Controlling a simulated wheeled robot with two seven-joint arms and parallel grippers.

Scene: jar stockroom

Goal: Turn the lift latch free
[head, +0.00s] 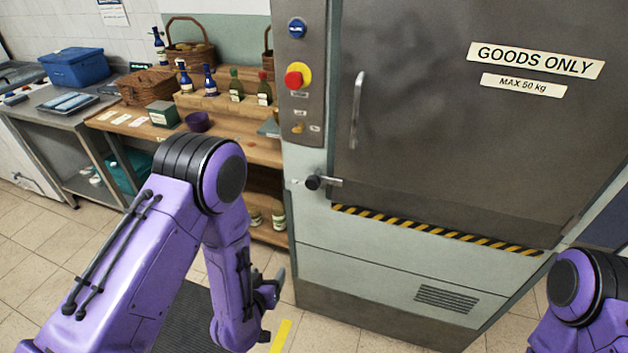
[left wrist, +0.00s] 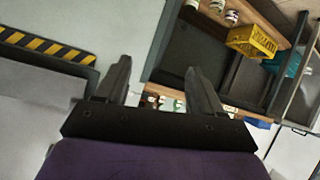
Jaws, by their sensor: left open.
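The lift latch (head: 322,182) is a black round knob with a short metal bar, low on the left edge of the goods lift door (head: 430,120). The bar lies roughly level, its right end at the door's edge. The lift door is grey steel, looks shut, and has a vertical handle (head: 357,110). My left gripper (head: 268,290) is below and left of the latch, apart from it. In the left wrist view its two fingers (left wrist: 157,85) are spread with nothing between them. The latch is not visible in that view. My right gripper is out of view; only part of my right arm shows.
A control panel with a red button (head: 297,76) is left of the door. A striped strip (head: 440,232) runs under the door. Wooden shelves (head: 240,150) with bottles, baskets and a purple bowl (head: 198,121) stand left of the lift. A yellow crate (left wrist: 251,43) shows on a lower shelf.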

